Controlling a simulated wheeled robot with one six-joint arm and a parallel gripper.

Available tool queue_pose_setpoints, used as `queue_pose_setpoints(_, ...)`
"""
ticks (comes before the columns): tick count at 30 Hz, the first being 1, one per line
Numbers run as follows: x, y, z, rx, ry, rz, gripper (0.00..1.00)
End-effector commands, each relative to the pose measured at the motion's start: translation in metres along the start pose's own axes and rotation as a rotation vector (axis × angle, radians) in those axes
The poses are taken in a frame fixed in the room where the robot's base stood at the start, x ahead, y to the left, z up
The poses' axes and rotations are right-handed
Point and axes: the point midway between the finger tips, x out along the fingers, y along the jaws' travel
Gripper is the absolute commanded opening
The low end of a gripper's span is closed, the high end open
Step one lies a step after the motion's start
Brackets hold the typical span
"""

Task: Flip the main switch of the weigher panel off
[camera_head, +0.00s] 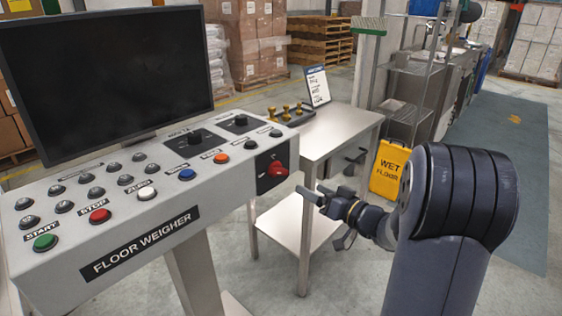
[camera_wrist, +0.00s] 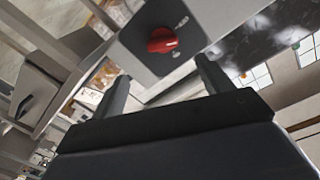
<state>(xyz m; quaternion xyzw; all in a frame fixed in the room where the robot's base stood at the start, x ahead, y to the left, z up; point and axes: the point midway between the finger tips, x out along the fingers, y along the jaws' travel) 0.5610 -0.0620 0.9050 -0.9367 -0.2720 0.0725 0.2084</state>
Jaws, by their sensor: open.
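The weigher panel (camera_head: 215,202) is a grey console with a black "FLOOR WEIGHER" label, and it stands at the left in the head view. Its main switch (camera_head: 277,169) is a red rotary knob on a dark plate at the panel's right end. The red knob also shows in the wrist view (camera_wrist: 162,40), up ahead of the fingers. My gripper (camera_head: 309,192) is just right of the knob, apart from it. In the wrist view my gripper (camera_wrist: 163,80) has its two fingers spread with nothing between them.
A black monitor (camera_head: 105,75) stands behind the panel. Coloured buttons and dark knobs cover the panel top. A steel table (camera_head: 335,135) with brass weights (camera_head: 286,112) and a sign (camera_head: 317,86) stands behind my gripper. A yellow wet-floor sign (camera_head: 390,170) is beyond my arm.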

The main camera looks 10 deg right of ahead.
Motion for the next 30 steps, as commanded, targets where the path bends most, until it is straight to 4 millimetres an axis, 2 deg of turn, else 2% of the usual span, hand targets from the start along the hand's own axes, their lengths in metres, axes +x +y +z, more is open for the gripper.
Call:
queue_pose_setpoints(4, -0.001, 0.000, 0.001, 0.047, -0.007, -0.058, 0.75)
queue_pose_setpoints(7, 0.007, -0.001, 0.002, 0.052, -0.009, -0.067, 0.75)
queue_pose_setpoints(21, 0.088, -0.006, 0.003, 0.049, -0.009, -0.064, 0.75)
queue_pose_setpoints(25, 0.100, -0.007, 0.002, 0.050, -0.007, -0.062, 0.75)
queue_pose_setpoints(30, 0.106, -0.008, 0.002, 0.050, -0.007, -0.062, 0.75)
